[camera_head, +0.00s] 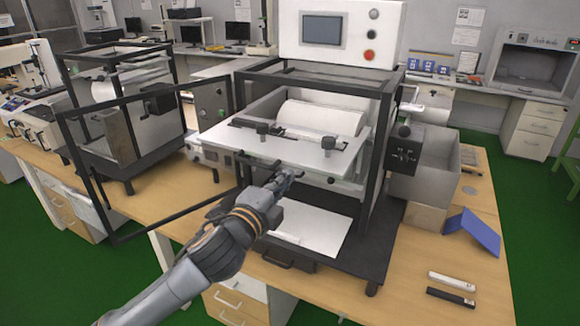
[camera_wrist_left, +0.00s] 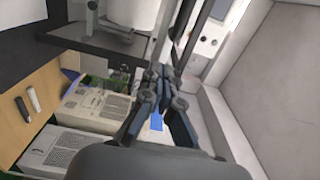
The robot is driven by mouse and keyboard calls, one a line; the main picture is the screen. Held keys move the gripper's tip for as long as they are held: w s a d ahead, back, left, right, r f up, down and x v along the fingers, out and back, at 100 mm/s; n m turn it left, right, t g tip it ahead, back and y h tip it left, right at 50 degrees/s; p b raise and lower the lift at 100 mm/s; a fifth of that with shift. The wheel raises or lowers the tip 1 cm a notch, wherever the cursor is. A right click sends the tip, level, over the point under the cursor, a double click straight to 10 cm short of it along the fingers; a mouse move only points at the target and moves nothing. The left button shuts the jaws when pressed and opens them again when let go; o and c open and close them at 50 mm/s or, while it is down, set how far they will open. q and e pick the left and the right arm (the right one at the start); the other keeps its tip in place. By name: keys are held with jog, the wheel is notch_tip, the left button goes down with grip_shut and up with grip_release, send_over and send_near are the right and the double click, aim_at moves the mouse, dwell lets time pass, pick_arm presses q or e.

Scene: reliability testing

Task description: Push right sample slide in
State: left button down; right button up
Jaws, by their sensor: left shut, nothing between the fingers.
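The right machine's sample slide is a pale plate (camera_head: 225,139) with black clamps on top. In the head view it juts out of the front of the machine's black frame, below a white roller (camera_head: 320,118). My left gripper (camera_head: 290,174) is shut and empty, just below and in front of the slide's front edge. I cannot tell whether it touches the slide. In the left wrist view my gripper (camera_wrist_left: 166,88) shows as dark fingers close together, and they hide part of the machine. My right gripper is not in view.
The machine's glazed door (camera_head: 112,240) stands open to the left. A white sheet (camera_head: 320,230) lies on the base below the slide. A grey bin (camera_head: 428,172), a blue panel (camera_head: 474,231) and two small bars, white (camera_head: 452,281) and black (camera_head: 450,297), are at the right.

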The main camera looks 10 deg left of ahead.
pick_arm(q)
jog(key=shift+p+x, duration=0.3)
jog(key=shift+x, duration=1.05)
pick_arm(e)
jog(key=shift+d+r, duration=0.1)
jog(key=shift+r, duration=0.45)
pick_arm(q)
jog(key=shift+w, duration=0.1)
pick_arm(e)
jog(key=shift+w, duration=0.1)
